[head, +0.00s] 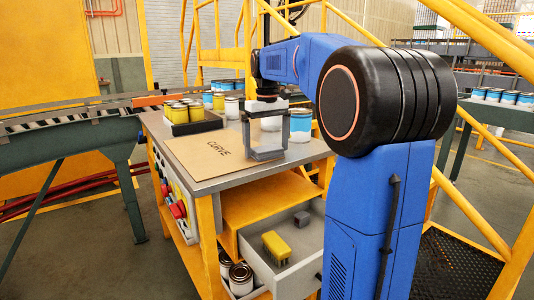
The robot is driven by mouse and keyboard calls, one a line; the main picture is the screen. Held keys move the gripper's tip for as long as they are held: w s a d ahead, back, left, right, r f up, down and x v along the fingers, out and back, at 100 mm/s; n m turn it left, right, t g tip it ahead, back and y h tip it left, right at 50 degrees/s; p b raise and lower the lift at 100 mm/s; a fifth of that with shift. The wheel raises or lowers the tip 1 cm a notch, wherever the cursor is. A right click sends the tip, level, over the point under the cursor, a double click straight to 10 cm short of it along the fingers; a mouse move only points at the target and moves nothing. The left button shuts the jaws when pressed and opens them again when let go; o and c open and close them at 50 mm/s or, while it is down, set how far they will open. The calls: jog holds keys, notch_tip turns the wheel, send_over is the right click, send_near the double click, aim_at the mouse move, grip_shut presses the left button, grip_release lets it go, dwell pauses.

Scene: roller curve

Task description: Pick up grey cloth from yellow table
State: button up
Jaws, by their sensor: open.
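The table has a grey top (215,182) on a yellow frame, with a drawer (305,255) pulled open below. A small folded grey piece (302,218), perhaps the grey cloth, lies at the back of the drawer. My gripper (267,150) points down over the table top, near the right edge of the brown board. Its jaws are open. Grey shapes show at its fingertips; I cannot tell if they are only finger pads. The gripper is above and behind the drawer, apart from the grey piece. My arm covers the table's right side.
A brown board marked CURVE (208,153) lies on the table. A black tray of yellow cans (182,112) and blue and white cans (300,124) stand behind. A yellow brush (276,246) lies in the drawer. A conveyor (80,120) is left; yellow railings (472,215) are right.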

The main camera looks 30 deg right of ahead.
jog(key=shift+c, duration=0.3)
jog(key=c, duration=1.1)
jog(key=shift+o, duration=0.2)
jog(key=shift+r, duration=0.15)
